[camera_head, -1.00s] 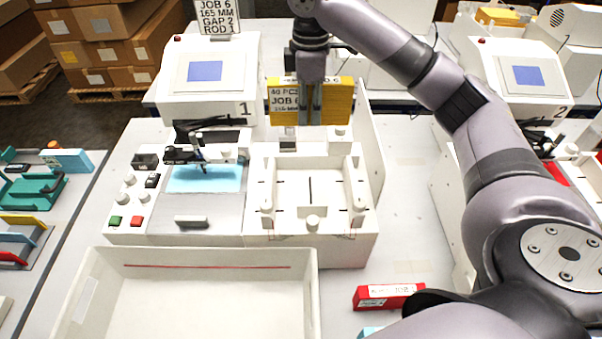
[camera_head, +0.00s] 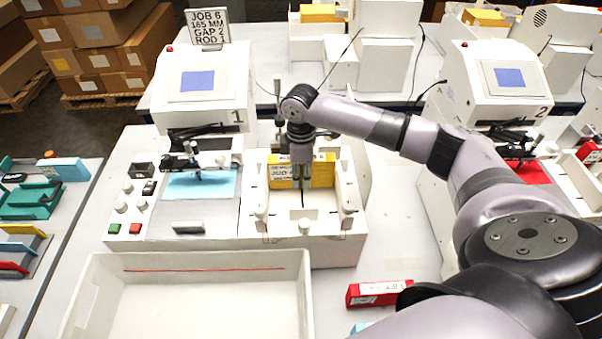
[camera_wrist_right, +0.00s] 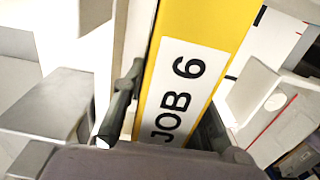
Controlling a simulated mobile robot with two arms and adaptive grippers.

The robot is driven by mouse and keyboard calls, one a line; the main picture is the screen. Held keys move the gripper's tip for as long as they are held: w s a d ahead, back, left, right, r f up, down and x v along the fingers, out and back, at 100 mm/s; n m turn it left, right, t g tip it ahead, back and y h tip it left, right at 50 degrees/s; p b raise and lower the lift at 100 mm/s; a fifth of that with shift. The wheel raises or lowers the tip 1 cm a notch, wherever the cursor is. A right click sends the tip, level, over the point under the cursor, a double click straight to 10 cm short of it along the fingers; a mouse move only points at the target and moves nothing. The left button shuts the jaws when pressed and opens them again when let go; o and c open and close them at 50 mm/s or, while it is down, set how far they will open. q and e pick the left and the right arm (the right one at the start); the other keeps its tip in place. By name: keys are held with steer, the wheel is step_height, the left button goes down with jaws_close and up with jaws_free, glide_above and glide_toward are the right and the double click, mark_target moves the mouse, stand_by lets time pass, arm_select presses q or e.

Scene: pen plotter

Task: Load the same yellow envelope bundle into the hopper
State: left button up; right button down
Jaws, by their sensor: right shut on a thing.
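The yellow envelope bundle (camera_head: 322,173) with a white "JOB 6" label stands upright inside the white hopper (camera_head: 328,213) of machine 1, toward its back. My right gripper (camera_head: 301,183) reaches down from above and is shut on the bundle, with its fingers in front of the label. In the right wrist view the bundle (camera_wrist_right: 208,32) fills the middle, with a dark finger (camera_wrist_right: 122,100) beside it. The bundle's lower edge and whether it touches the hopper floor cannot be made out. My left gripper is not in view.
A sign (camera_head: 208,29) reads job 6, 165 mm, gap 2, rod 1. Left of the hopper is the plotter bed with a blue sheet (camera_head: 203,183). An empty white bin (camera_head: 200,262) stands in front. A red box (camera_head: 377,293) lies to its right.

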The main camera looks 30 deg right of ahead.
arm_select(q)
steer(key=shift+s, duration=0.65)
arm_select(e)
steer(key=shift+f, duration=0.35)
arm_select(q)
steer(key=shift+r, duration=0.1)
arm_select(e)
steer(key=shift+f, duration=0.1)
steer(key=c, duration=1.6)
jaws_free()
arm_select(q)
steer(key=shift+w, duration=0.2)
arm_select(e)
steer(key=shift+o, duration=0.2)
